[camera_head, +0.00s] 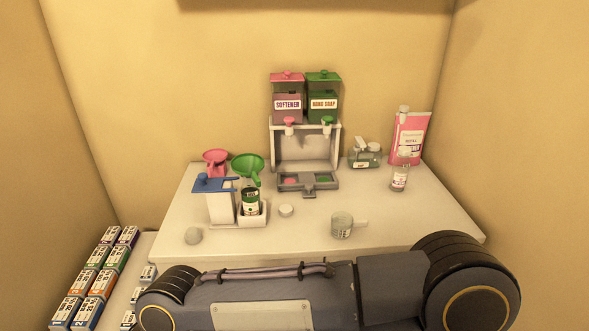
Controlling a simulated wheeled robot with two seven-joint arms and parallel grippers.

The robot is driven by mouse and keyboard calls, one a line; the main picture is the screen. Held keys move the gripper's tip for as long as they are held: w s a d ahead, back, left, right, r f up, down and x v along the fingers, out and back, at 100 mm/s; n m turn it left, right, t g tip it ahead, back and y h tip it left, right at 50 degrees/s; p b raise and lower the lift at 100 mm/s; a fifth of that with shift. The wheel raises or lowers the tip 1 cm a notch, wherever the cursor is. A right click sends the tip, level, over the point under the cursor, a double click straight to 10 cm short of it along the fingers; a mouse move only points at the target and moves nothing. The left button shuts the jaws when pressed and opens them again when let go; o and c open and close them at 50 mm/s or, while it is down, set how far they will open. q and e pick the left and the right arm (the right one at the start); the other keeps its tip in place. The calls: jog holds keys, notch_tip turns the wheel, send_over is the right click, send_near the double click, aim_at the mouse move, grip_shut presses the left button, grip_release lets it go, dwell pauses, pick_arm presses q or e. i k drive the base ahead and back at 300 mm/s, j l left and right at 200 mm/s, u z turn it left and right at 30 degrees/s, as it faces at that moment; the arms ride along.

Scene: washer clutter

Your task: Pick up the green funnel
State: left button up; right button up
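The green funnel (248,165) is on the left part of the white table, its wide mouth up. It appears to sit above a small dark-and-white labelled bottle (250,203) in a white stand (254,221); whether its spout is inside the bottle neck I cannot tell. A pink funnel (215,162) is just behind it to the left. A blue-topped white container (219,205) stands close in front on the left, its blue spout reaching toward the funnel's lower part. Neither of my grippers shows; only a large dark arm link of mine crosses the bottom of the view.
A dispenser stand (306,150) with softener and hand soap tanks is at the back. The table's right front (420,218) is clear.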

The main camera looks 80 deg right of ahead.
aim_at(247, 164)
jog(key=z, duration=2.55)
jog(key=l+u, duration=0.35)
jog(key=l, duration=0.6)
